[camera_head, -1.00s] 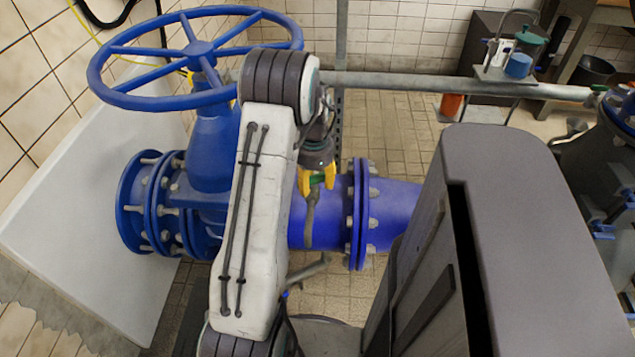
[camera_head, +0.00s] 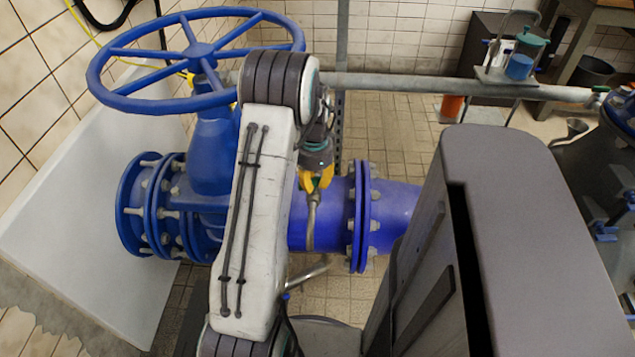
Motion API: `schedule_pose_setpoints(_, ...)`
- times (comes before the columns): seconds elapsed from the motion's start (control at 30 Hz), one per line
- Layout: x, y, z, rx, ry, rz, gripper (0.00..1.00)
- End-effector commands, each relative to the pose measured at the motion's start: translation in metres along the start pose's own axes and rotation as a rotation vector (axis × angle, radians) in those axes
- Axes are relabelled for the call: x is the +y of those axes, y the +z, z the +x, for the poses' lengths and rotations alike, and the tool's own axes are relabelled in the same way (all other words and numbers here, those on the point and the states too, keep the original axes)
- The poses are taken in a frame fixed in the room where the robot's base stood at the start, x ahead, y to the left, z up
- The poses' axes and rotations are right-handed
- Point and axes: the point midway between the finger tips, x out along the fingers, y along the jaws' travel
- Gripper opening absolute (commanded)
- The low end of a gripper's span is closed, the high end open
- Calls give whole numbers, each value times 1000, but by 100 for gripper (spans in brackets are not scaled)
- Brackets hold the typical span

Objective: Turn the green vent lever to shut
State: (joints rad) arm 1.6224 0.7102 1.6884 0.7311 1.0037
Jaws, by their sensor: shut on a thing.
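My gripper (camera_head: 316,181), with yellow fingers, is at the thin grey vent pipe (camera_head: 311,217) in front of the blue main pipe (camera_head: 331,210). Its fingers point down and are shut on the green vent lever at the top of that thin pipe. The lever itself is hidden by the fingers and wrist, so its exact angle cannot be told. My white arm link covers the area just left of the gripper.
A large blue handwheel (camera_head: 197,58) stands above the blue valve body at left. A bolted flange (camera_head: 362,217) is right of the gripper. A grey horizontal pipe (camera_head: 450,84) runs behind. A stand with a green-lidded jar (camera_head: 526,50) is at the back right.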

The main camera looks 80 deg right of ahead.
Motion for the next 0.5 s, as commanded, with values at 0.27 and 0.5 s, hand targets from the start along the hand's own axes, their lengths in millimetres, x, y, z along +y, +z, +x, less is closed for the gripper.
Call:
schedule_pose_setpoints(0.27,2,1,2,-3,5,82,0)
schedule_pose_setpoints(0.5,3,1,2,-4,7,124,0)
